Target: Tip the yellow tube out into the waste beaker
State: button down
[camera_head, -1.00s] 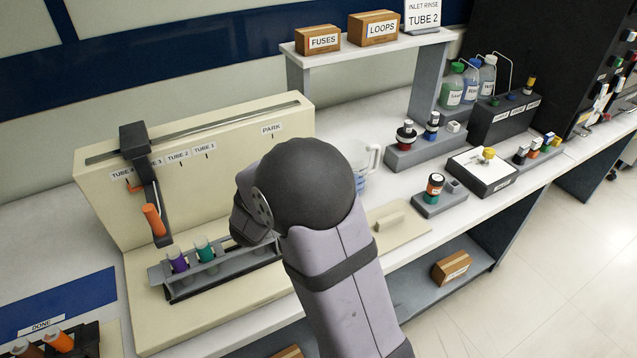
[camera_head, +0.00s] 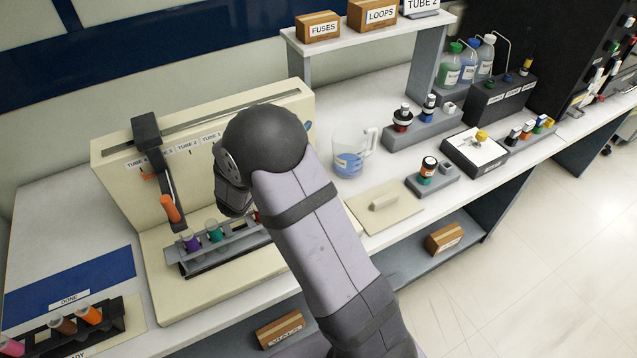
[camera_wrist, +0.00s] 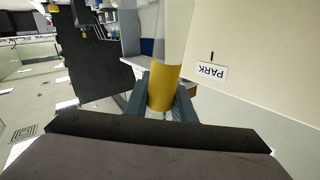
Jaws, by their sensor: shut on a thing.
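My gripper (camera_wrist: 162,100) is shut on the yellow tube (camera_wrist: 165,88). In the wrist view its two fingers are on either side of the yellow part, and a clear part runs up out of the picture. In the head view my arm hides the gripper and the tube, in front of the cream stand.
A grey rack (camera_head: 212,255) with a purple and a green tube stands before the cream stand (camera_head: 120,190). An orange tube (camera_head: 170,208) hangs on the stand's arm. Bottles (camera_head: 470,65) stand farther right.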

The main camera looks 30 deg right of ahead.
notch_tip(320, 180, up, 4)
jog(key=shift+f+p, duration=0.15)
jog(key=shift+p, duration=1.05)
jog(key=shift+n+p, duration=0.7)
jog(key=shift+n, duration=0.3)
jog(key=s+d+f+m+g+h+p, duration=0.1)
jog(key=s+f+m+g+h+p, duration=0.25)
jog(key=s, duration=0.75)
jog(key=s+a+f+n+t+y+p, duration=0.1)
jog(key=s+a+n+t+y+p, duration=0.1)
jog(key=a+p, duration=0.2)
jog(key=s+a+f+n+t+y+p, duration=0.1)
jog(key=s+a+n+t+p, duration=0.1)
jog(key=a, duration=0.8)
jog(key=shift+s+a+f+y+p, duration=0.2)
jog(key=shift+s+f+y+p, duration=0.2)
jog(key=shift+p, duration=0.45)
